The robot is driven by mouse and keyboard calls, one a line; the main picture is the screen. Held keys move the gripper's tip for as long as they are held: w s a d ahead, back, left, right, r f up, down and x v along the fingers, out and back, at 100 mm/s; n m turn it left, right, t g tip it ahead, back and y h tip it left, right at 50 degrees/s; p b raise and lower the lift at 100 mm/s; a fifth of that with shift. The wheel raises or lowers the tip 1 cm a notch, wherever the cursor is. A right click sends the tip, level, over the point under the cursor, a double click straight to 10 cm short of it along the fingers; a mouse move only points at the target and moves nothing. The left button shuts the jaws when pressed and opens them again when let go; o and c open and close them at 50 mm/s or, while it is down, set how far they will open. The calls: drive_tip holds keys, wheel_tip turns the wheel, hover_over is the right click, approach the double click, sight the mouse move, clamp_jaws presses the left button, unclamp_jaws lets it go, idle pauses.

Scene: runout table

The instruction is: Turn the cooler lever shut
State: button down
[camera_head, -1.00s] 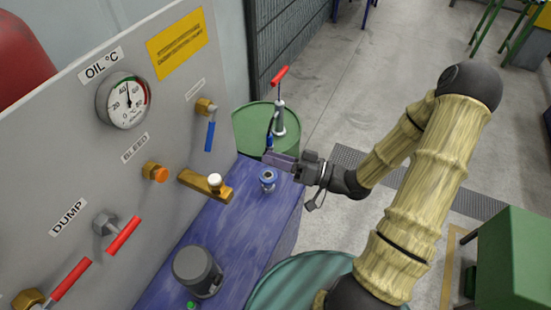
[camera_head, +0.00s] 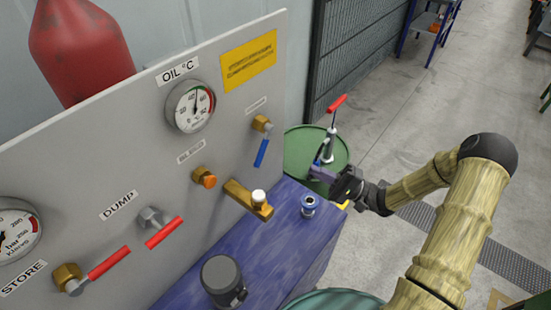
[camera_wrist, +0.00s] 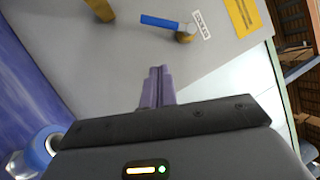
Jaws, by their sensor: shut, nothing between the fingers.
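The lever with the blue handle (camera_head: 261,153) hangs down from a brass valve (camera_head: 261,124) at the panel's right side in the head view. Its label is too small to read there. In the wrist view the blue handle (camera_wrist: 160,21) lies beyond my fingertips, with the brass pivot (camera_wrist: 184,37) at its right end beside a small label. My gripper (camera_head: 318,172) is to the right of the lever in the head view, apart from it. Its purple fingers (camera_wrist: 157,70) are shut together and empty, pointing towards the panel.
The panel also carries red-handled levers (camera_head: 108,263), an orange knob (camera_head: 206,181) and a protruding brass fitting (camera_head: 247,199). A blue-rimmed fitting (camera_head: 308,206) stands on the blue bench (camera_head: 275,250) below my gripper. A green drum (camera_head: 302,148) with a red-handled pump stands behind.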

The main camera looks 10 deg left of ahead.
drive_tip(key=f+m+g, duration=0.1)
drive_tip(key=w+f+m+g, duration=0.1)
drive_tip(key=m, duration=0.1)
drive_tip(key=shift+w+a+y, duration=0.15)
drive_tip(key=shift+w+y, duration=0.15)
drive_tip(key=shift+y, duration=0.1)
drive_tip(key=p, duration=0.5)
approach(263, 147)
drive_tip(key=w+a+f, duration=0.3)
drive_tip(key=a, duration=0.1)
drive_tip(key=s+a+r+p, duration=0.2)
drive_tip(key=shift+a+p, duration=0.15)
drive_tip(key=shift+p, duration=0.15)
